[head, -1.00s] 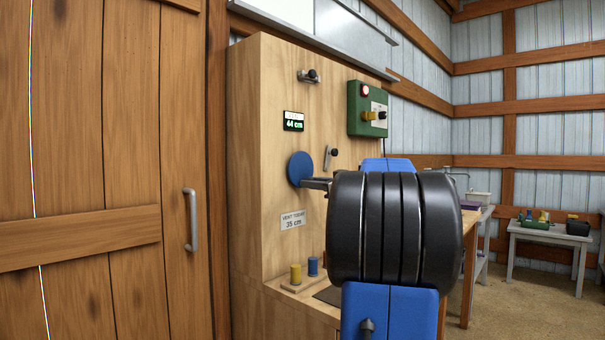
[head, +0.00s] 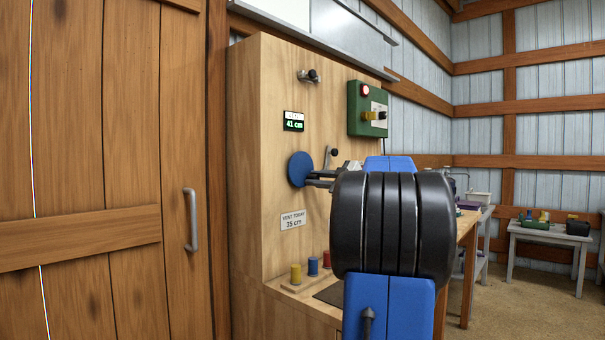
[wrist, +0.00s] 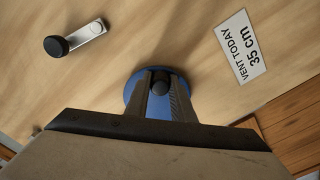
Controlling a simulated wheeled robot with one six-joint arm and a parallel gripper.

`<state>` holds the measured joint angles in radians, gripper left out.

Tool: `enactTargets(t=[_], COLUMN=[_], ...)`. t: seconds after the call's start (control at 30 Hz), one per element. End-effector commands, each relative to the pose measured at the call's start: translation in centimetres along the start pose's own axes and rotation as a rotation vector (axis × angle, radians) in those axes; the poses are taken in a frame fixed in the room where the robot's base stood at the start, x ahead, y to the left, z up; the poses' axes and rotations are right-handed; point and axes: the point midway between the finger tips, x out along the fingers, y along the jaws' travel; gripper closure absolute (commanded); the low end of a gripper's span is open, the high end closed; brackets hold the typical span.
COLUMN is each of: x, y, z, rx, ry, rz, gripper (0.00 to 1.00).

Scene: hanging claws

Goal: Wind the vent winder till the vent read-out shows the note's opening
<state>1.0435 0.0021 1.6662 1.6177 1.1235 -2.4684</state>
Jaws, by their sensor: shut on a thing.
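The vent winder is a blue disc (head: 299,169) with a dark knob on the wooden panel. The disc also shows in the wrist view (wrist: 132,97), with the knob (wrist: 161,87) between my fingers. My gripper (head: 311,178) is shut on this knob; in the wrist view its fingers (wrist: 160,92) stand on either side of it and hide part of the disc. The vent read-out (head: 293,121) shows 41 cm in green. The note (head: 293,220) below the disc reads "VENT TODAY 35 cm"; it is also at the upper right of the wrist view (wrist: 240,45).
A lever with a black knob (head: 334,153) sits right of the disc, and another black-knobbed fitting (head: 309,76) is above. A green control box (head: 367,109) has a red lamp. Yellow (head: 296,273), blue (head: 313,266) and red (head: 326,259) pegs stand on a ledge below.

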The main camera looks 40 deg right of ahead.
Motion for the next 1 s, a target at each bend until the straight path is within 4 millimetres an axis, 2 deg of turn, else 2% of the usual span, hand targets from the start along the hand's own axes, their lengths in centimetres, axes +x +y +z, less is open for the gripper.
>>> enactTargets(t=[0.43, 0.8, 1.0], x=[0.1, 0.1, 0.1], y=[0.2, 1.6, 1.8], z=[0.0, -0.5, -0.6], rx=[-0.073, -0.422, -0.471], ry=[0.002, 0.003, 0.003], rz=[-0.002, -0.003, -0.002], gripper=[1.0, 1.0, 1.0])
